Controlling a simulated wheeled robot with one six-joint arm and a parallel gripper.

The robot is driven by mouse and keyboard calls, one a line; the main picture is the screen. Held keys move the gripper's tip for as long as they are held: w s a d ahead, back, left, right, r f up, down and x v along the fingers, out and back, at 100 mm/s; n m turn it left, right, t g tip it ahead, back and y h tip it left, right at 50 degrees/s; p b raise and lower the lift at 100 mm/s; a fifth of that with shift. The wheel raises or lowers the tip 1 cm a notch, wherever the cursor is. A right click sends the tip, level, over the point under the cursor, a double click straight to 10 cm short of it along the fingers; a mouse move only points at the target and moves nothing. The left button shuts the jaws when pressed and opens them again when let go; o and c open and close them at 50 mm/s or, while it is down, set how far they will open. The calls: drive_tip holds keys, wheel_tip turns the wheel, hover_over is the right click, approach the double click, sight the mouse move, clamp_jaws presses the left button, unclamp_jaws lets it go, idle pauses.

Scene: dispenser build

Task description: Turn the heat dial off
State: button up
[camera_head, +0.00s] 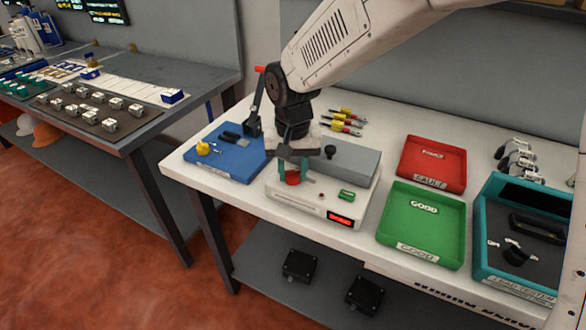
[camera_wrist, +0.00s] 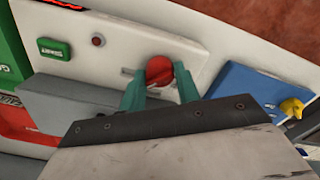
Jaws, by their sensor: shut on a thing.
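The heat dial is a red round knob (camera_head: 292,177) on the top of a white machine (camera_head: 320,208). In the wrist view the red dial (camera_wrist: 159,70) sits between the two green fingertips of my gripper (camera_wrist: 160,82). My gripper (camera_head: 291,168) points down over the machine and is shut on the dial, one finger on each side. The fingers cover part of the dial's sides, and I cannot read its setting. A green START button (camera_wrist: 55,48) and a small red light (camera_wrist: 98,40) are on the same panel. A red display (camera_head: 341,219) is on the machine's front.
A grey block (camera_head: 352,165) rises behind the dial. A blue mat (camera_head: 225,160) with a yellow item lies left. The green GOOD tray (camera_head: 402,228), red tray (camera_head: 433,142) and teal lead tester box (camera_head: 490,225) stand right. Several screwdrivers (camera_head: 345,122) lie behind.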

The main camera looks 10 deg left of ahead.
drive_tip(key=n, duration=0.5)
drive_tip(key=shift+n, duration=0.3)
drive_tip(key=n, duration=1)
drive_tip(key=shift+n, duration=2.6)
drive_tip(key=o, duration=1)
drive_tip(key=shift+c, duration=0.2)
